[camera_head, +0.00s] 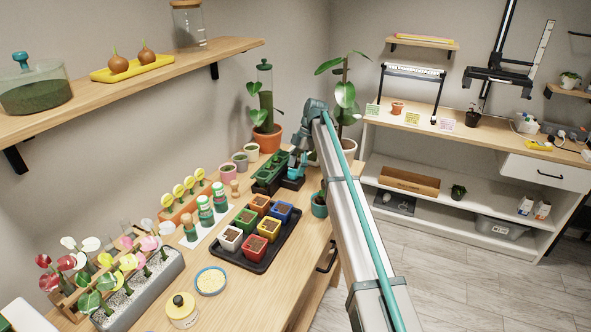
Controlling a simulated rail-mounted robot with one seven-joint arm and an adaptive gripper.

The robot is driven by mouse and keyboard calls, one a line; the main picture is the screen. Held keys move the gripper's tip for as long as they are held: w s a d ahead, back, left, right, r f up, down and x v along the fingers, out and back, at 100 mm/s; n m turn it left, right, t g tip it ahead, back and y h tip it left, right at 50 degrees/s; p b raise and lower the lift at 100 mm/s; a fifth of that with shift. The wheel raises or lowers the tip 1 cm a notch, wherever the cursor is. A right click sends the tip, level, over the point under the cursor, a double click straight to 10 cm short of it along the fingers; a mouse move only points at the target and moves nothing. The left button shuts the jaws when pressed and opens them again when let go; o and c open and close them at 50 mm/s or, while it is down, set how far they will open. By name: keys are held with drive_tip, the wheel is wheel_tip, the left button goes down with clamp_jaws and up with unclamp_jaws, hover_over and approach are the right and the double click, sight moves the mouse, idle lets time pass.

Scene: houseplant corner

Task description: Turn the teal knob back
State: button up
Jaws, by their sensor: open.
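My gripper (297,168) is at the far end of the table, reaching down from the end of my arm. It is open, small in the picture, and its fingertips are hard to make out. It is close above the right end of a dark green box (268,174). Teal shows at the gripper's tip, but I cannot tell whether this is a knob or part of the gripper. The only knob I can make out clearly is a teal-blue one (21,58) on the glass bowl of green matter on the upper left shelf, far from my gripper.
A black tray (262,266) of coloured pots stands in front of the green box. A teal pot (319,205) stands at the table's right edge, near my arm. Stamps, an orange holder and a grey planter (150,290) line the left. A tall plant (267,140) stands behind.

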drive_tip(key=v, duration=0.7)
drive_tip(key=shift+d, duration=0.1)
